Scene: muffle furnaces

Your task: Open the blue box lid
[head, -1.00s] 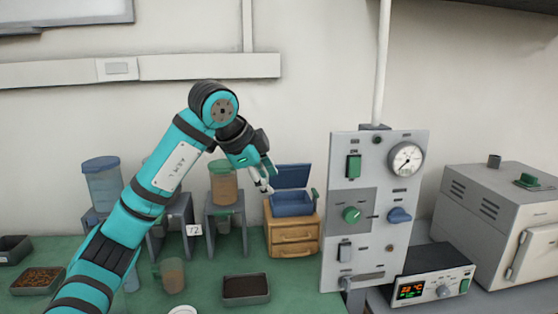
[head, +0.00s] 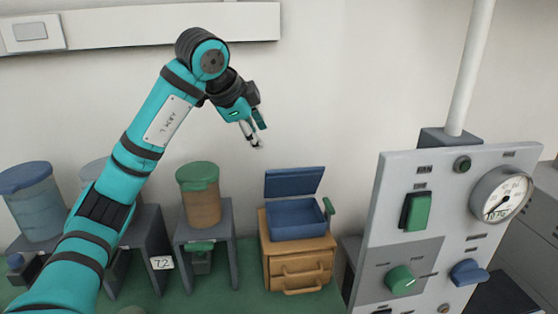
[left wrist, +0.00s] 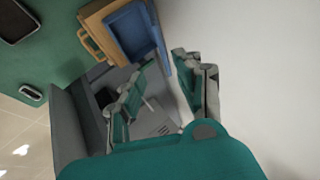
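The blue box (head: 297,219) sits on top of a small wooden drawer unit. Its blue lid (head: 294,181) stands raised at the back, so the box is open and its inside shows. The box also shows in the left wrist view (left wrist: 134,34), beyond the fingers. My left gripper (head: 257,133) is above and to the left of the lid, clear of it. Its fingers are apart in the left wrist view (left wrist: 158,72), with nothing between them. My right gripper is not in view.
The wooden drawer unit (head: 298,261) stands on the green bench top. A grey control panel (head: 430,230) with switches and a gauge stands to the right. A green-lidded container (head: 200,205) on a grey stand and a blue-lidded container (head: 34,205) are to the left.

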